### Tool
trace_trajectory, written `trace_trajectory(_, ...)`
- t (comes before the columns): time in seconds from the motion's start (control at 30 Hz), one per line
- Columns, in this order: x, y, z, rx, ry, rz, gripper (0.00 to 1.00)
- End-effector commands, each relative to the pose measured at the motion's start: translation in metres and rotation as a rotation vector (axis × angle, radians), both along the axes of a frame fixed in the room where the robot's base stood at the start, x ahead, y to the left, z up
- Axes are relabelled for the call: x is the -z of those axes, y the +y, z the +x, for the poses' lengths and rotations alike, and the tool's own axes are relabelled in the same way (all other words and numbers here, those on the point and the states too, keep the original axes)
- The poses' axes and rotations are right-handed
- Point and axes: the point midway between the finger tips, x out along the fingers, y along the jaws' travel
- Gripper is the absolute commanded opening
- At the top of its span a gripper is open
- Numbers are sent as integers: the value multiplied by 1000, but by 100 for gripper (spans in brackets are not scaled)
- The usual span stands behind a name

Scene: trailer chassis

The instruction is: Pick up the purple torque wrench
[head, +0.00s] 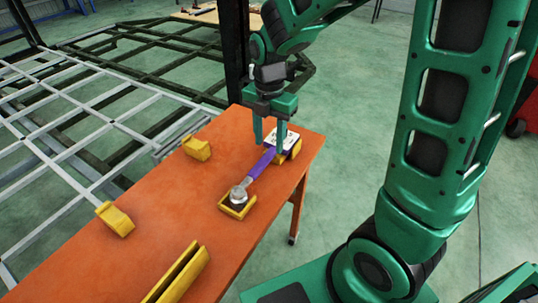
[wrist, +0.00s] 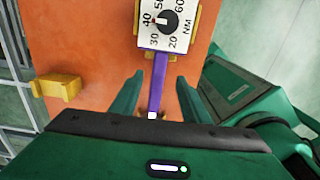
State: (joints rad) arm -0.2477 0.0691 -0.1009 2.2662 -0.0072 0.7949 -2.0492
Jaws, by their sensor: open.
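The torque wrench (head: 259,165) has a purple handle, a silver round head and a white dial plate. It rests on yellow holders on the orange table, the head in the nearer holder (head: 238,206) and the dial end over the farther one. My gripper (head: 270,142) is open above the wrench near its dial end. In the wrist view, the purple handle (wrist: 158,82) runs between the fingers of my gripper (wrist: 160,85), with the dial plate (wrist: 167,22) beyond the fingertips. The frames do not show the fingers touching the handle. The wrench head is hidden in the wrist view.
The orange table (head: 165,185) also carries two yellow blocks, one farther back (head: 197,148) and one at the left edge (head: 115,218), and a long yellow holder (head: 178,275) in front. Grey metal frames (head: 70,105) stand left of the table.

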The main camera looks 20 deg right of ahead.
Motion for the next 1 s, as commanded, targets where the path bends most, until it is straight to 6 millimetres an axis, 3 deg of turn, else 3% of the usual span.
trace_trajectory(0.23,17,0,0,2,2,0,42)
trace_trajectory(0.5,53,2,3,3,2,0,42)
trace_trajectory(0.83,60,2,4,3,-1,1,42)
trace_trajectory(0.87,60,2,4,3,-1,1,40)
trace_trajectory(1.0,60,1,4,3,-1,1,6)
